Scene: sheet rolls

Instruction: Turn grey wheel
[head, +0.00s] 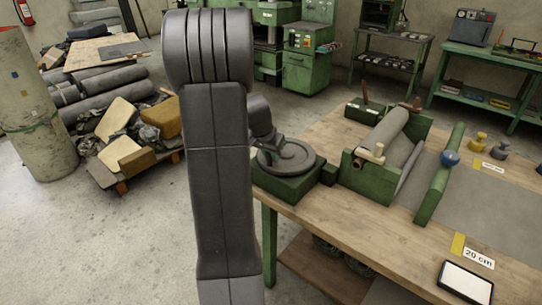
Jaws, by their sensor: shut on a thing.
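The grey wheel (293,158) lies flat on a green block (291,187) at the left corner of the wooden table. My gripper (270,143) is over the wheel's left part, shut on the wheel's upright handle or rim. My own arm stands in front and hides part of the gripper, so the exact contact is hard to see.
A green roll machine (358,185) with a grey roller stands right of the wheel on the wooden table (322,226). A pallet of scraps (130,150) stands left on the floor.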

